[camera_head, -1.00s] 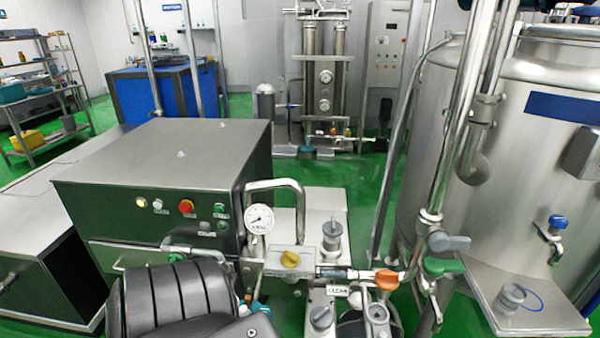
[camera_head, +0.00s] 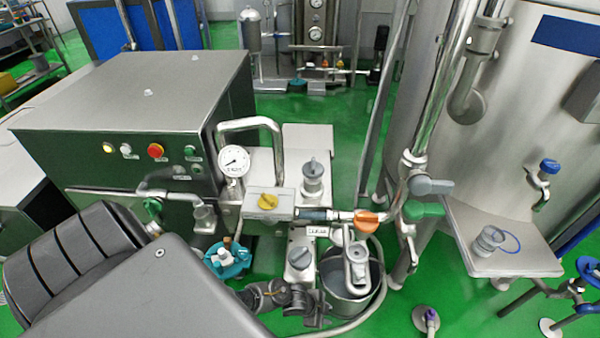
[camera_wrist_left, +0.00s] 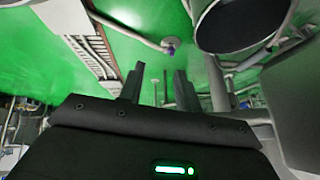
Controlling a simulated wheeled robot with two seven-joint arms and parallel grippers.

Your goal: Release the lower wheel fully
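Which part is the lower wheel I cannot tell for sure; the lower knob fits the name best. My left arm comes in from the lower left, and my left gripper (camera_head: 305,300) is just in front of and below the lower knob. In the left wrist view my left gripper (camera_wrist_left: 158,85) has its two fingers apart, with nothing seen held between them. Contact with the knob cannot be seen. My right gripper is not in view.
A metal bucket (camera_head: 350,280) stands right of the lower knob, with a hose around it. A teal fitting (camera_head: 228,260) is to its left. A large tank (camera_head: 530,110) bounds the right.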

